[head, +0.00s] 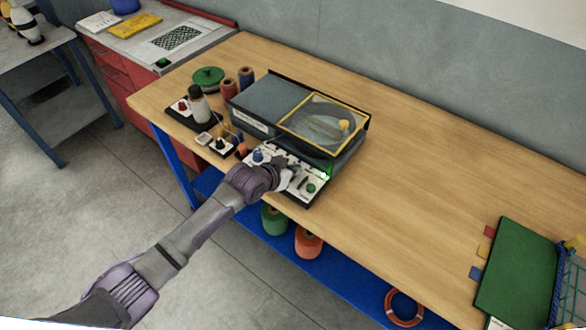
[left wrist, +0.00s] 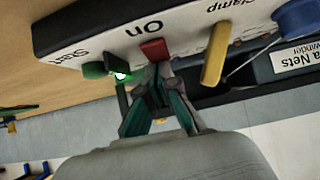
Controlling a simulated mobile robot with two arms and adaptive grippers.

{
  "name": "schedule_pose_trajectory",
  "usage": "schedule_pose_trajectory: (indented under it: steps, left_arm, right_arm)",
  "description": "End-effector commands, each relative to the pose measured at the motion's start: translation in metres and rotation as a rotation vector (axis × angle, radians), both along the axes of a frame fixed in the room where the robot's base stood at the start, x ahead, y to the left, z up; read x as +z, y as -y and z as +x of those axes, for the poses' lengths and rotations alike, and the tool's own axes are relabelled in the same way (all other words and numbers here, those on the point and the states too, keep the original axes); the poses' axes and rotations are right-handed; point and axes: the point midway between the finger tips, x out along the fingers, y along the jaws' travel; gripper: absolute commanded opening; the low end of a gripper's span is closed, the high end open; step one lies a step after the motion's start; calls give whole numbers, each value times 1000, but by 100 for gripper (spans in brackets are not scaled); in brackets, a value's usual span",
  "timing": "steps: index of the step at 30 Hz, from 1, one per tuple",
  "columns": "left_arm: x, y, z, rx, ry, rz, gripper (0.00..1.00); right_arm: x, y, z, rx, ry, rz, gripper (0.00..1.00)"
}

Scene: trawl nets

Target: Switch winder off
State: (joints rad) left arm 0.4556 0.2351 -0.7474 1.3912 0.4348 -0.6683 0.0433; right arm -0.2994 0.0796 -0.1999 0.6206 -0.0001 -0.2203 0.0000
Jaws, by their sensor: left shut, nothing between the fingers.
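The winder (head: 325,122) is a dark box with a yellow-framed clear lid on the bench. Its white control panel (head: 312,190) is on the front side. In the left wrist view the panel (left wrist: 75,30) carries a red switch (left wrist: 152,49) beside the word "On", a green button (left wrist: 93,70) at "Start", a yellow lever (left wrist: 215,52) at "Clamp" and a blue knob (left wrist: 298,17). My left gripper (head: 287,180) is at the panel. Its shut fingertips (left wrist: 157,72) are right at the red switch; I cannot tell whether they touch. My right gripper is out of view.
Spools (head: 246,77), a bottle (head: 198,103) and small switch boxes (head: 222,146) stand left of the winder. A green board (head: 525,262) lies at the right end. The bench (head: 420,185) between is clear. Coloured spools (head: 308,241) sit on the blue shelf below.

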Motion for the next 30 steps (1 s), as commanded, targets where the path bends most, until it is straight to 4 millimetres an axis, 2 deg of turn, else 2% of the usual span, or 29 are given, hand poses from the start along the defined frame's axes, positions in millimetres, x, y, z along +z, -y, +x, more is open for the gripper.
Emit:
schedule_pose_trajectory:
  steps: [4,11,23,30]
  left_arm:
    - [-7,2,2,0,-2,-1,0]
    - [-6,1,2,0,-2,1,0]
    - [-7,-8,-11,1,-6,3,0]
    - [-10,-9,-13,1,-9,5,0]
  right_arm:
    - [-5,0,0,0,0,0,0]
    - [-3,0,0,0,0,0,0]
    - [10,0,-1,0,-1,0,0]
    - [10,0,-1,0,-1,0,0]
